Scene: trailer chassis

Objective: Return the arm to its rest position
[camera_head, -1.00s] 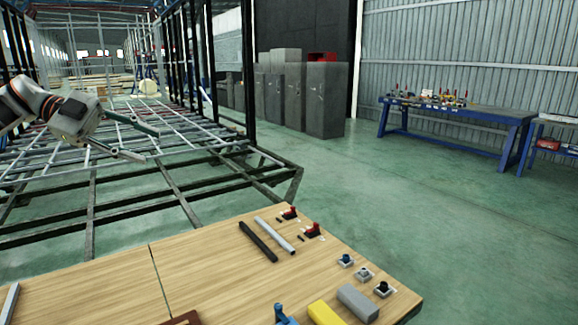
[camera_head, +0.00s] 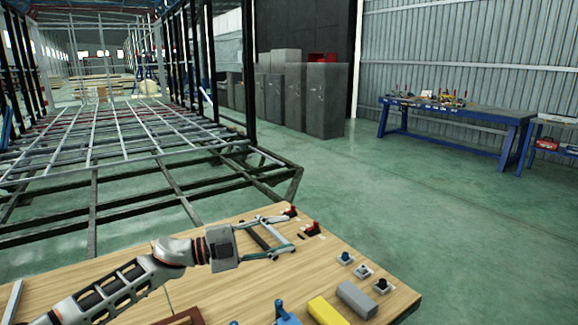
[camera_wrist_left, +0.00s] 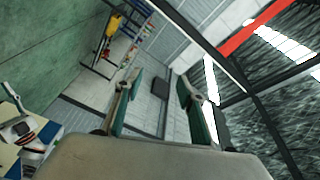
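My left arm (camera_head: 120,288) comes in from the lower left, above the wooden table (camera_head: 215,290). My left gripper (camera_head: 290,235) is open and empty, with its fingers toward the right over the back part of the table. In the left wrist view, its green-grey fingers (camera_wrist_left: 160,103) are spread with nothing held between them. That view is tilted and looks out at the hall wall and roof. The dark bar (camera_head: 258,240) shows between the fingers in the head view; the fingers partly hide the bars. My right gripper is not in view.
Red-topped clamps (camera_head: 312,229), small knobs (camera_head: 363,271), a grey block (camera_head: 356,299) and a yellow block (camera_head: 326,312) lie on the table's right part. The trailer frame (camera_head: 130,150) stands behind. Green floor (camera_head: 390,190) is clear to the right.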

